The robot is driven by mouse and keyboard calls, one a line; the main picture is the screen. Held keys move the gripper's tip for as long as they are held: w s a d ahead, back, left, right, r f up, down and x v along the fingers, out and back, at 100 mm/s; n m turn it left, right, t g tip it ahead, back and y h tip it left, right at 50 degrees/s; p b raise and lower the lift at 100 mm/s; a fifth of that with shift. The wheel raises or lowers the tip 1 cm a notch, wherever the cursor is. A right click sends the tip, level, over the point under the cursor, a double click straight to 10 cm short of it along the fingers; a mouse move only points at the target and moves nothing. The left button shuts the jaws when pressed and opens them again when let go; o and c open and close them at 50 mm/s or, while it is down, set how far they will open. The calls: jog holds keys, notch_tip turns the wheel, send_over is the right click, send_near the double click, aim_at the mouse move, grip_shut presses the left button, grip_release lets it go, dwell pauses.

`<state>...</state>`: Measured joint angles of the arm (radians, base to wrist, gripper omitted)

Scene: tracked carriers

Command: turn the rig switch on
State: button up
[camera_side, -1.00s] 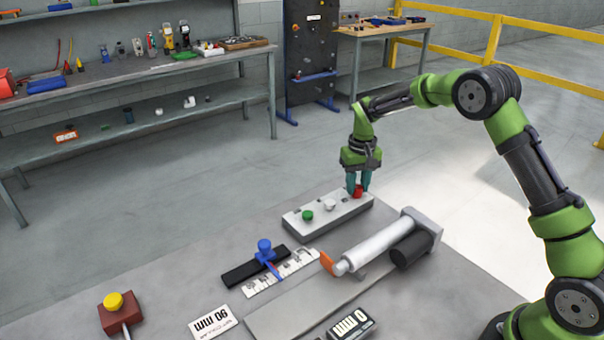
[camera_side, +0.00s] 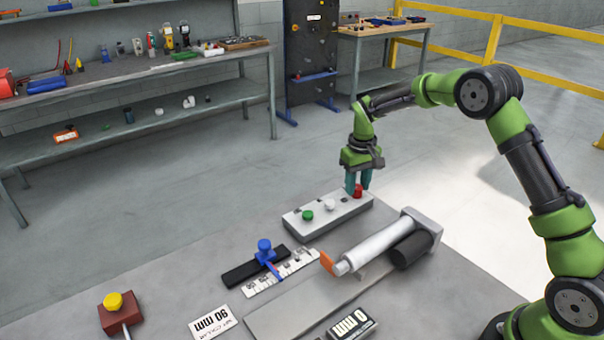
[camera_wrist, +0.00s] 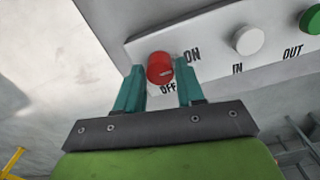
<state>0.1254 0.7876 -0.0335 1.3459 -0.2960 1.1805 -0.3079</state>
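The rig switch is a red knob (camera_side: 357,191) at the right end of a grey control box (camera_side: 328,219). In the wrist view the red knob (camera_wrist: 160,67) sits beside the printed words ON and OFF, with a small pale mark on its face near the lower right. My gripper (camera_side: 358,186) points down at the knob. In the wrist view its teal fingers (camera_wrist: 160,82) stand apart, one on each side of the knob. A gap shows between the right finger and the knob; whether the left finger touches it is unclear.
A white button (camera_side: 330,204) and a green button (camera_side: 307,215) share the box. A cylinder actuator (camera_side: 378,244), a blue-knobbed slider (camera_side: 265,252), a yellow-topped red box (camera_side: 114,301) and a 90 mm label (camera_side: 213,323) are on the table. Floor behind is clear.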

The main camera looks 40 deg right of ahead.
aim_at(357, 186)
jog(key=o, duration=0.3)
notch_tip(357, 186, up, 17)
dwell(0.6)
jog(key=shift+f, duration=0.1)
